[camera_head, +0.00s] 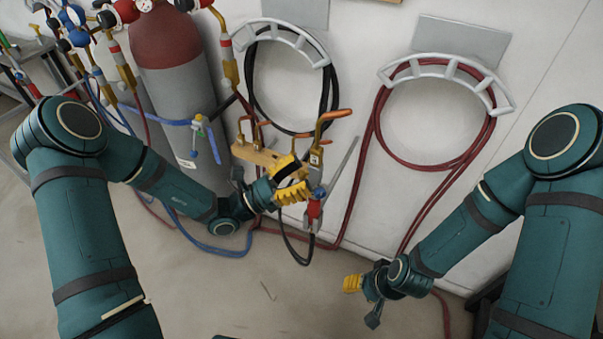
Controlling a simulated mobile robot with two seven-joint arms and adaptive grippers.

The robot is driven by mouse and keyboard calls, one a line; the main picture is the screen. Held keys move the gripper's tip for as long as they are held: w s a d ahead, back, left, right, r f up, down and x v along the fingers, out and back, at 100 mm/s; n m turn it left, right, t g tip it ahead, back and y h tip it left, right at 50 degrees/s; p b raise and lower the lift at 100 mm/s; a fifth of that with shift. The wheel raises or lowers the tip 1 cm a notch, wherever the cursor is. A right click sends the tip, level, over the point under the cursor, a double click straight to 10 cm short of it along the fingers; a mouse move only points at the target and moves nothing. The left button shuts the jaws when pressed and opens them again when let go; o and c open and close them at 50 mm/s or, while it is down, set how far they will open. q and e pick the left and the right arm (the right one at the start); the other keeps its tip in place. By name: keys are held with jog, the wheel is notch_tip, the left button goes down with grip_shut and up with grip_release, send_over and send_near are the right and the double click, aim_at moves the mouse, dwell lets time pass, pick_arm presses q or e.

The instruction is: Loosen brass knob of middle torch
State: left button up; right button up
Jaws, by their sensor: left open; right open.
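Several torches with copper tips hang in a wooden rack (255,157) on the wall. The rightmost visible torch (317,155) has a large bent copper tip, with red and blue parts below it. A thinner copper tip (263,130) stands left of it and likely belongs to the middle torch. The brass knob of the middle torch cannot be made out behind my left gripper. My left gripper (293,180) is open, its yellow fingers in front of the rack's right part; contact cannot be told. My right gripper (361,300) is open and empty, low, away from the torches.
A red-topped grey gas cylinder (178,90) with gauges and hoses stands left of the rack. A black hose (252,85) and a red hose (380,110) hang on wall holders. Blue hose (205,247) lies on the floor. The floor at the front is mostly clear.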

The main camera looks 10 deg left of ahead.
pick_arm(q)
jog(key=shift+w+d+r, duration=0.15)
jog(key=shift+d, duration=0.15)
grip_shut()
jog(key=shift+r+n+p, duration=0.1)
jog(key=shift+n+p, duration=0.4)
jog(key=shift+p, duration=0.25)
jog(key=n+t+y+p, duration=0.1)
jog(key=n+p, duration=0.2)
jog(key=n+t+y+p, duration=0.1)
jog(key=n+t+p, duration=0.1)
jog(key=n+p, duration=0.1)
jog(key=shift+w+r+n+y+p, duration=0.1)
jog(key=shift+n+y+p, duration=0.3)
jog(key=shift+p, duration=0.15)
jog(key=shift+f+n+t+y+p, duration=0.2)
jog(key=shift+n+t+y+p, duration=0.35)
jog(key=shift+n+p, duration=0.6)
